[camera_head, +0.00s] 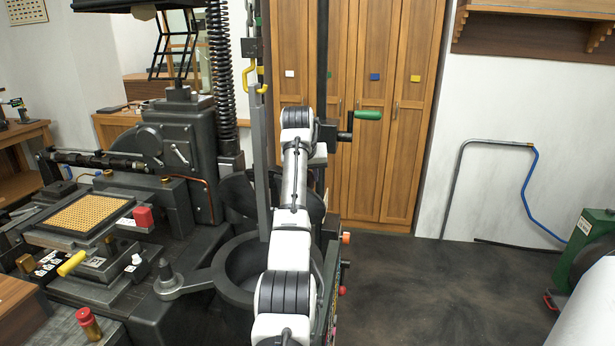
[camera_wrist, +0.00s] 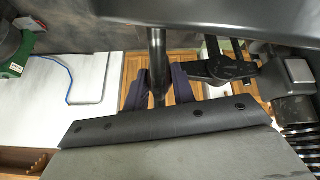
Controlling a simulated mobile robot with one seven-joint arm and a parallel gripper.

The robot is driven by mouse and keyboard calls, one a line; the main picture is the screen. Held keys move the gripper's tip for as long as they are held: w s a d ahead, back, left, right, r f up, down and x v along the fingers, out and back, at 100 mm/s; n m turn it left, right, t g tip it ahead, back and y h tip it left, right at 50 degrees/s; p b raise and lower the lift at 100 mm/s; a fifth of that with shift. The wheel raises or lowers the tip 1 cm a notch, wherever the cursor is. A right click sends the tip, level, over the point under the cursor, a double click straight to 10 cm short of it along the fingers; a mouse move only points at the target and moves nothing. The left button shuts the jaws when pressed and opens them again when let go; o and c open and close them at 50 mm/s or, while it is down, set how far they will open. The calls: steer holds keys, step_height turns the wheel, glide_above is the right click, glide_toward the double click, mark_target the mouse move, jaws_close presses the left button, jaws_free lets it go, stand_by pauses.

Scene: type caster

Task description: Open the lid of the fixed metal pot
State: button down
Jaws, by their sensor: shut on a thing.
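The fixed dark metal pot (camera_head: 228,280) stands in the middle of the head view, its round mouth partly hidden by my arm. Its dark lid (camera_head: 237,192) appears tilted up behind the mouth, also partly covered by my arm. In the wrist view my gripper (camera_wrist: 162,82) has its two dark fingers on either side of a dark rod (camera_wrist: 157,45), shut on it. The rod looks like the lid's handle; where it joins the lid is not clear. My gripper's fingers are hidden behind my arm in the head view.
The black casting machine (camera_head: 170,140) with its column and spring stands left of my arm. A tray of yellow type (camera_head: 87,213) lies on its bed. A green-handled crank (camera_head: 366,115) sticks out right of my arm.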

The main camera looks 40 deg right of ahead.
steer(key=shift+w+r, duration=0.1)
steer(key=shift+r, duration=0.05)
steer(key=c, duration=1.2)
jaws_free()
steer(key=shift+o, duration=0.2)
steer(key=b+v, duration=0.4)
steer(key=v, duration=0.9)
steer(key=shift+r, duration=0.3)
steer(key=shift+a+f, duration=0.15)
